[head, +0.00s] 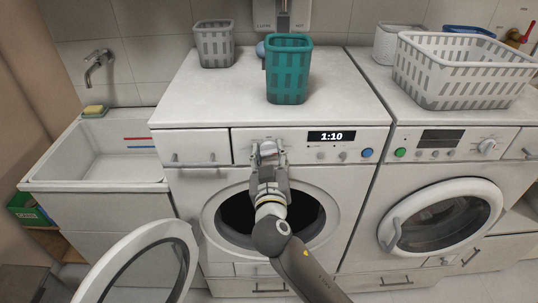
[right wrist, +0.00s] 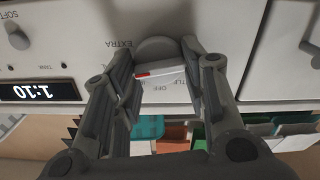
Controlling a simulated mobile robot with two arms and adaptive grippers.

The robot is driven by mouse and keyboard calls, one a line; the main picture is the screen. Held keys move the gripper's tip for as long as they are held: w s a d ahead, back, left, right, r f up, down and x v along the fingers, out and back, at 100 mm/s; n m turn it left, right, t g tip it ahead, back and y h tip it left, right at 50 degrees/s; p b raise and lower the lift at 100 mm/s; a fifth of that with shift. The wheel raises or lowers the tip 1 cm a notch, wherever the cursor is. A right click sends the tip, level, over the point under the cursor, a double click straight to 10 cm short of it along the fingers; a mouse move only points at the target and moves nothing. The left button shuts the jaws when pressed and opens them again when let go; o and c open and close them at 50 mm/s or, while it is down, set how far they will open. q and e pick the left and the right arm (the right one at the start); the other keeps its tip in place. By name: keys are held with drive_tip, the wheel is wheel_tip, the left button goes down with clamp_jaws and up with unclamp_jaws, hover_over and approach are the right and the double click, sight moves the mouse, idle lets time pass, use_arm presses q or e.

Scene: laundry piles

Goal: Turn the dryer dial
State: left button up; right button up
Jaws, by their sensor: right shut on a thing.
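My right gripper (head: 268,156) reaches up to the control panel of the left machine, which has a lit 1:10 display (head: 331,135). In the right wrist view the gripper (right wrist: 160,72) is shut on the dial (right wrist: 157,48), a grey round knob with a raised bar and a red mark. The dial also shows in the head view (head: 268,147), partly covered by the fingers. Printed words such as EXTRA and OFF show upside down around the dial in the right wrist view. My left gripper is not in view.
The left machine's round door (head: 145,262) stands open at lower left. The right machine (head: 440,222) has its door closed. A teal basket (head: 289,72), a grey basket (head: 214,45) and a large white basket (head: 465,72) stand on top. A sink (head: 115,150) is at left.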

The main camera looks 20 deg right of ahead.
drive_tip(key=n+p, duration=0.1)
drive_tip(key=n, duration=0.2)
drive_tip(key=shift+n, duration=0.4)
drive_tip(key=n+p, duration=0.1)
drive_tip(key=n, duration=0.2)
drive_tip(key=shift+a+n, duration=0.1)
drive_tip(key=shift+n, duration=0.2)
drive_tip(key=n+p, duration=0.2)
drive_tip(key=n, duration=0.3)
drive_tip(key=shift+a, duration=0.1)
drive_tip(key=shift+f+n+p, duration=0.2)
drive_tip(key=shift+n+p, duration=0.65)
drive_tip(key=shift+n, duration=0.75)
drive_tip(key=o, duration=1)
